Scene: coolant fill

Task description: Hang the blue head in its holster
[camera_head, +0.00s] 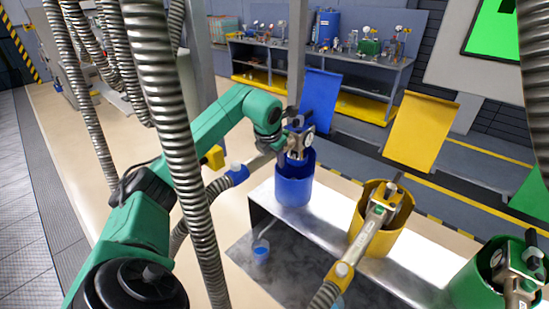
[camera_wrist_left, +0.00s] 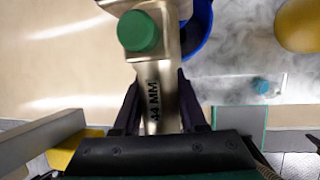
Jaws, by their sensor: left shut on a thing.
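The blue head (camera_head: 299,143) is a metal nozzle body with a dial; its grey handle and hose with a blue collar (camera_head: 237,173) run to the lower left. My left gripper (camera_head: 290,122) is shut on it. In the left wrist view the head (camera_wrist_left: 160,75) shows a green round knob and the marking "44 MM" between my fingers (camera_wrist_left: 160,115). The blue holster (camera_head: 294,188) is an open cup directly below the head. Its rim also shows in the left wrist view (camera_wrist_left: 205,35), partly behind the head. I cannot tell how far the tip is inside. My right gripper is out of view.
A yellow holster (camera_head: 377,240) with the yellow head (camera_head: 378,214) and a green holster (camera_head: 470,287) with another head stand to the right. Blue (camera_head: 319,98) and yellow (camera_head: 421,130) panels rise behind. Ribbed hoses (camera_head: 170,130) hang in front. A small blue-filled cup (camera_head: 261,252) sits lower down.

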